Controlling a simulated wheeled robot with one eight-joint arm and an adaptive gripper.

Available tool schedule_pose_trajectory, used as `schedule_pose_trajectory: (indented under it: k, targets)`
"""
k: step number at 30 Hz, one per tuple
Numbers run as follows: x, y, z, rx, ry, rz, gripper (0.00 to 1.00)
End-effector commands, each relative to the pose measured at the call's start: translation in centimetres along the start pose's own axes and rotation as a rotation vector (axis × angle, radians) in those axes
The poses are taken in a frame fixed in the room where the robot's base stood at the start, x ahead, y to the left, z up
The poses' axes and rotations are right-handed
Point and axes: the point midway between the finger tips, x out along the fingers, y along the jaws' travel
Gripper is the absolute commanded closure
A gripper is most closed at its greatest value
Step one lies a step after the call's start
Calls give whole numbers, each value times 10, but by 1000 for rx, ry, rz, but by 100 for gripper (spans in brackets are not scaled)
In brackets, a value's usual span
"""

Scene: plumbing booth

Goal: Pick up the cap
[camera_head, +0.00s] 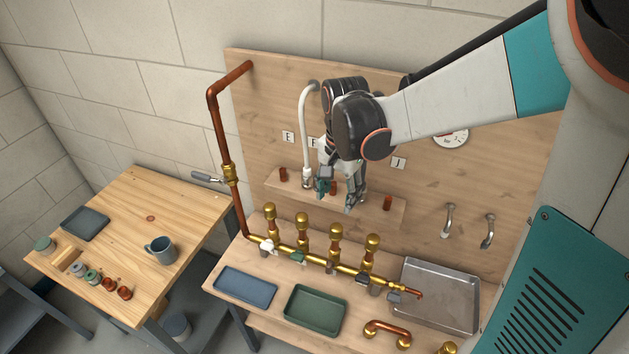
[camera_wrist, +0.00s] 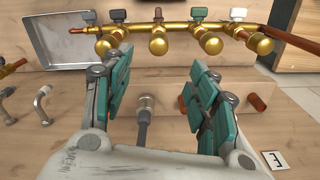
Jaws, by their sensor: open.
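Short copper cylinders stand on the small wall shelf (camera_head: 355,203); they look like caps, but I cannot tell which one the task means. One copper piece (camera_head: 283,174) is at the left of the shelf and another (camera_head: 387,203) at the right. My gripper (camera_head: 338,192) is open in front of the shelf, its fingers pointing down. In the wrist view, a copper piece (camera_wrist: 182,104) shows beside the right-hand teal finger, partly hidden by it, and another (camera_wrist: 257,102) stands farther right. My gripper (camera_wrist: 161,62) has nothing clasped between its fingers.
A white hose ends in a metal fitting (camera_head: 307,183) near my gripper; the fitting shows between the fingers in the wrist view (camera_wrist: 146,102). A brass manifold (camera_head: 318,262) with several upright brass-topped stubs runs below.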

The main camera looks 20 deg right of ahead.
Motion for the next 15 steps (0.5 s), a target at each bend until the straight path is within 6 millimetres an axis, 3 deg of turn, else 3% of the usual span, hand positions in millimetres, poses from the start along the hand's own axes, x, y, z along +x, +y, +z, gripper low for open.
schedule_pose_trajectory:
  k: [4,15]
  targets:
    - [14,-1,-1,8,-4,5,46]
    - [78,0,-1,6,-3,4,46]
